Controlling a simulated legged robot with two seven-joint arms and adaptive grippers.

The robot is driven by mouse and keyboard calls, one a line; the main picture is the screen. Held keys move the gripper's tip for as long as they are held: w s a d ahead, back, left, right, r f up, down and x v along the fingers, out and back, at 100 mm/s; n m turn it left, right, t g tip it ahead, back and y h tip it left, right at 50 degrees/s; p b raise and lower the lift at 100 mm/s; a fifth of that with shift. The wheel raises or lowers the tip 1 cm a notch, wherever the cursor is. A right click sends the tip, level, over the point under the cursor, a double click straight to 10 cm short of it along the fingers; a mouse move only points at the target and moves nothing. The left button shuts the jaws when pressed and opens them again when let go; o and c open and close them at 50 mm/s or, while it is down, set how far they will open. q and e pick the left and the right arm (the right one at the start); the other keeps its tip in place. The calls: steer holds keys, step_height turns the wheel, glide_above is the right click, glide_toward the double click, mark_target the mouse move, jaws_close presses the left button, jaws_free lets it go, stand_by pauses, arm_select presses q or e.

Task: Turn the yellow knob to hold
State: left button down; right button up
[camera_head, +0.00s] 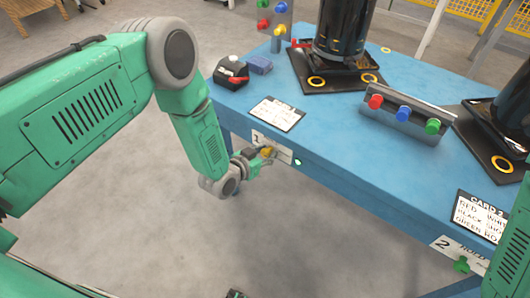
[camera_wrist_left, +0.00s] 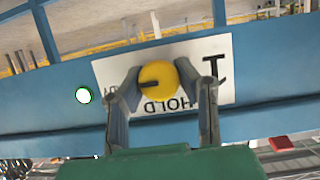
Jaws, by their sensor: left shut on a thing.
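The yellow knob (camera_head: 267,151) sits on a white label plate on the front side of the blue table, by the numeral 1. In the left wrist view the yellow knob (camera_wrist_left: 158,80) shows a dark pointer line that runs toward the left of the picture. The white plate (camera_wrist_left: 220,50) appears upside down there, with HOLD readable just below the knob. My left gripper (camera_head: 262,155) is at the knob; in the wrist view its two fingers (camera_wrist_left: 160,88) are shut on the knob from both sides. My right gripper cannot be made out; only green arm parts show at the right edge.
A small lit green-white lamp (camera_head: 298,162) is beside the plate. The blue table (camera_head: 330,140) carries a card (camera_head: 277,114), a bracket with red, blue and green knobs (camera_head: 404,112), and black compressors on dark bases. A second plate with a green knob (camera_head: 461,264) is at lower right.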

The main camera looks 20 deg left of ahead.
arm_select(q)
steer(key=shift+a, duration=0.1)
steer(key=shift+f+n, duration=0.1)
steer(key=shift+n, duration=0.3)
steer(key=shift+a+f+n+g+h+b, duration=0.15)
steer(key=shift+n+g+h+b, duration=0.15)
steer(key=shift+n+h+b, duration=0.75)
steer(key=shift+f+n+h+b, duration=0.1)
steer(key=shift+n+h+b, duration=0.55)
steer(key=shift+n+b, duration=0.6)
steer(key=n+h+b, duration=0.1)
steer(key=n+b, duration=0.1)
steer(key=n+h+b, duration=0.1)
steer(key=n+b, duration=0.1)
steer(key=b, duration=0.1)
steer(key=shift+f+h, duration=0.15)
steer(key=shift+h, duration=0.15)
steer(key=shift+s+n+t+h+b, duration=0.1)
steer(key=shift+n+t+h+b, duration=0.5)
steer(key=shift+n+b, duration=1.5)
arm_select(e)
step_height(320, 180, down, 14)
steer(key=shift+d, duration=0.25)
